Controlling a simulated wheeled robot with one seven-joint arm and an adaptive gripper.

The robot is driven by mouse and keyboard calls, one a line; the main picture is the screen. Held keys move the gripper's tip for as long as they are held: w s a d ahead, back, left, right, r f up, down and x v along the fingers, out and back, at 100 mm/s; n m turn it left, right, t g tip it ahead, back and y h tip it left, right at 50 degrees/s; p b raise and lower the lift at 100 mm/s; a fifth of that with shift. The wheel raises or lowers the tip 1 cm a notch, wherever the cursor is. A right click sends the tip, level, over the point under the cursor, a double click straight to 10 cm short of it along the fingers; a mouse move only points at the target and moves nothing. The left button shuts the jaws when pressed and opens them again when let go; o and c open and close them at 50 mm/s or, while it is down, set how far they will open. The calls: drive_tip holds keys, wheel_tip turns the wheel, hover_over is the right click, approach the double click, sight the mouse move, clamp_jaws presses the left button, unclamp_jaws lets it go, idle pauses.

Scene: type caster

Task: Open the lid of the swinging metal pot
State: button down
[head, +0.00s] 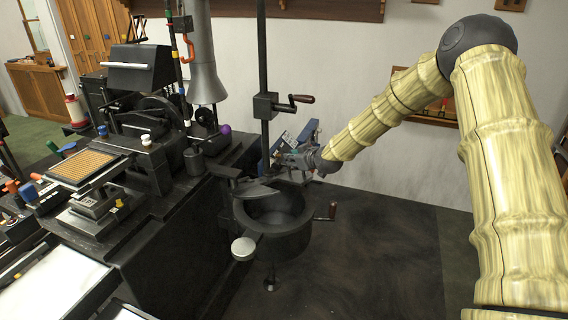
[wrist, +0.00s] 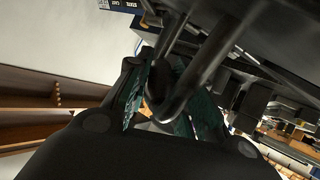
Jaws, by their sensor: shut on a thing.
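The dark metal pot (head: 285,246) hangs low in the middle of the head view, beside the black machine. Part of its dark inside shows through the open top. A dark, flat piece that looks like the lid (head: 256,192) stands over the pot's back left rim. My gripper (head: 289,160) is just above and behind the pot. In the wrist view my gripper (wrist: 160,105) is shut on a dark, curved metal handle (wrist: 187,92) between its teal pads. The exact join of handle and lid is hidden in the head view.
A vertical black post (head: 262,60) with a crank (head: 290,103) rises behind the pot. A side handle (head: 328,212) sticks out at the pot's right, and a round pale knob (head: 243,248) at its front left. The dark floor (head: 385,255) to the right is clear.

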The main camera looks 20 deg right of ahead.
drive_tip(key=w+r+g, duration=0.1)
drive_tip(key=w+r+g+p, duration=0.1)
drive_tip(key=w+r, duration=0.1)
drive_tip(key=w+a+r+g, duration=0.1)
drive_tip(key=w, duration=0.1)
drive_tip(key=shift+w+r+h+p, duration=0.15)
drive_tip(key=shift+h+p, duration=0.15)
drive_tip(key=shift+p, duration=0.05)
drive_tip(key=shift+w+a+r+g+h+p, duration=0.15)
drive_tip(key=shift+w+r+g+p, duration=0.1)
drive_tip(key=shift+w+g, duration=0.4)
drive_tip(key=shift+w+a+r+g+h+p, duration=0.15)
drive_tip(key=shift+w+r+g, duration=0.1)
drive_tip(key=shift+w+g, duration=0.4)
drive_tip(key=shift+w, duration=0.1)
drive_tip(key=c, duration=1.3)
unclamp_jaws()
drive_tip(key=shift+o, duration=0.5)
drive_tip(key=shift+d+f, duration=0.15)
drive_tip(key=shift+a, duration=0.25)
